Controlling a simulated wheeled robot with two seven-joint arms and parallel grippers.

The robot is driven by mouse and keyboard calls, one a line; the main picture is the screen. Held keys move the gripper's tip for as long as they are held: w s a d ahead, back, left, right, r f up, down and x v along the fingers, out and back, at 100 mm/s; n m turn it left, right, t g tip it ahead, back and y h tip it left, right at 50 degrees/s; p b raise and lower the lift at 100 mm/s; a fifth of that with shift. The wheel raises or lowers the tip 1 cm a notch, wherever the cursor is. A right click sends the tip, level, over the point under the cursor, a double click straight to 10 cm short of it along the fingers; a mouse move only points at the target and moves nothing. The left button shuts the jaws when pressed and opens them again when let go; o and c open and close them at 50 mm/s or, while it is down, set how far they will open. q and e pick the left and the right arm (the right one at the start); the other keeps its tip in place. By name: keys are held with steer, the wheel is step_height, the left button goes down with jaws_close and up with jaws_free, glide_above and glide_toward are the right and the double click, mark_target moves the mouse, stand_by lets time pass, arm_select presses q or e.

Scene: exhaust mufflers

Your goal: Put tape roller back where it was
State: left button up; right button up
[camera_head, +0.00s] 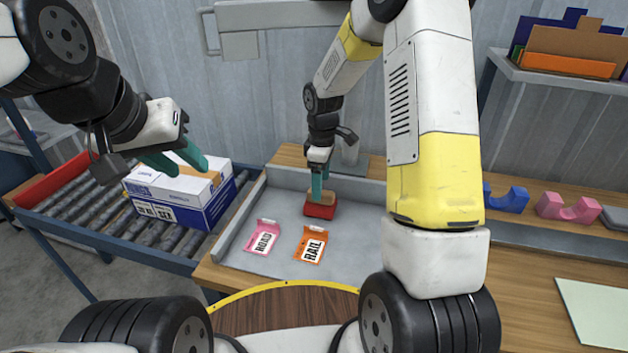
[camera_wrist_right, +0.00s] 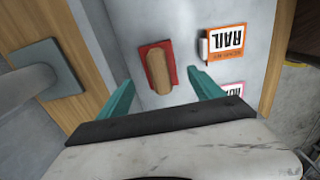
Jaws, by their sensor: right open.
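A red block with a rounded tan top, apparently the tape roller (camera_head: 320,210), is on the grey tray at the centre; in the right wrist view it (camera_wrist_right: 159,70) lies ahead of the fingers. My right gripper (camera_head: 317,185) points down at it, and the fingers partly cover it in the head view. In the right wrist view my right gripper (camera_wrist_right: 161,82) has its teal fingers spread, one to each side of the block, with gaps between. My left gripper (camera_head: 188,170) is open and empty above the white and blue box at the left.
A pink ROAD card (camera_head: 263,238) and an orange RAIL card (camera_head: 311,246) lie near the roller on the grey tray (camera_head: 270,262). The white and blue box (camera_head: 182,190) sits on a roller conveyor (camera_head: 95,212). Blue (camera_head: 506,198) and pink (camera_head: 568,207) cradles stand at the right.

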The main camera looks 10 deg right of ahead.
step_height(320, 180, up, 5)
steer(key=shift+f, duration=0.15)
steer(key=s+d+r+m+t, duration=0.1)
steer(key=s+r+m, duration=0.2)
steer(key=s+r, duration=0.3)
steer(key=s+d+r+m+t, duration=0.1)
steer(key=s+r+m+t, duration=0.2)
steer(key=r, duration=0.5)
steer(key=s+r+m+t+y, duration=0.1)
steer(key=s+r+m, duration=0.2)
steer(key=s, duration=0.4)
steer(key=s+r+m+t+y, duration=0.1)
steer(key=s+r+m, duration=0.2)
steer(key=s, duration=0.5)
steer(key=shift+d+m, duration=0.35)
steer(key=shift+m, duration=0.05)
